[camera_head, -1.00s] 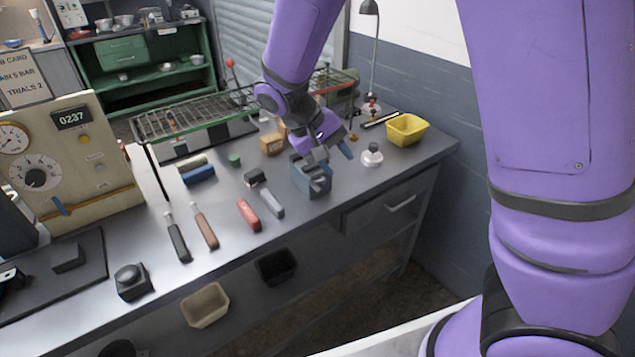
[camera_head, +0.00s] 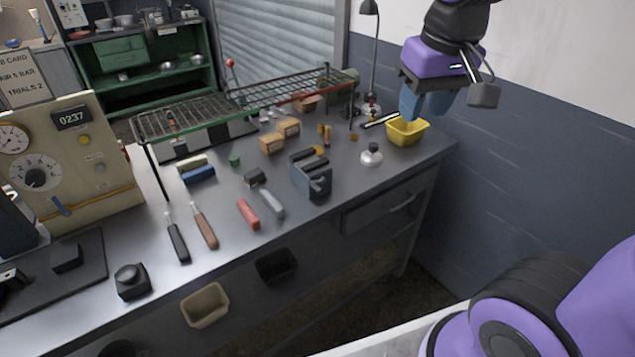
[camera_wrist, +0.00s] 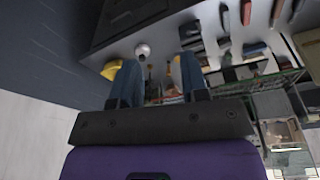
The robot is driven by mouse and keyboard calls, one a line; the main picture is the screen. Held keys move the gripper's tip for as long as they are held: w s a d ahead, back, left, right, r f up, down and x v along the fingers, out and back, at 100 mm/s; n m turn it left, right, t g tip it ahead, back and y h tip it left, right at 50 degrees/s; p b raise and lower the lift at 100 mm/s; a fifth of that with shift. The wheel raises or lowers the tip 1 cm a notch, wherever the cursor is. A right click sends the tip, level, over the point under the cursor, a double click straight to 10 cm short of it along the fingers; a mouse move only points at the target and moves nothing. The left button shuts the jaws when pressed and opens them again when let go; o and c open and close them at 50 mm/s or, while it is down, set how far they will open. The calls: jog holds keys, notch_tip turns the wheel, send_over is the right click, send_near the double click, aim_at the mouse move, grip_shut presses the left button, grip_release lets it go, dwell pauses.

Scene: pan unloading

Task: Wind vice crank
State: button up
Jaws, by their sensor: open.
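The blue-grey vice (camera_head: 306,173) sits on the bench near its front edge, left of the white-topped round item. Its crank (camera_head: 319,184) shows as a small light piece on the front face; its exact angle is too small to tell. My gripper (camera_head: 425,104) is raised well above the bench's right end, over the yellow bin and away from the vice. Its blue fingers are apart and empty. In the wrist view my gripper (camera_wrist: 157,82) also shows its two fingers spread with nothing between them. The vice (camera_wrist: 190,35) appears there at the upper middle, partly unclear.
A yellow bin (camera_head: 407,130) and a round white-and-grey item (camera_head: 371,156) stand right of the vice. A wire rack (camera_head: 250,103) spans the back. Several hand tools, including a red-handled one (camera_head: 248,213), lie to the left. A lamp (camera_head: 371,60) stands behind.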

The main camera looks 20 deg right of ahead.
jog(key=s+r, duration=0.1)
jog(key=n+g+y, duration=0.1)
jog(key=n+g, duration=0.2)
send_over(317, 186)
jog(key=d, duration=0.1)
notch_tip(317, 186, down, 20)
jog(key=f, duration=0.6)
jog(key=a+f, duration=0.1)
jog(key=f, duration=0.3)
grip_shut()
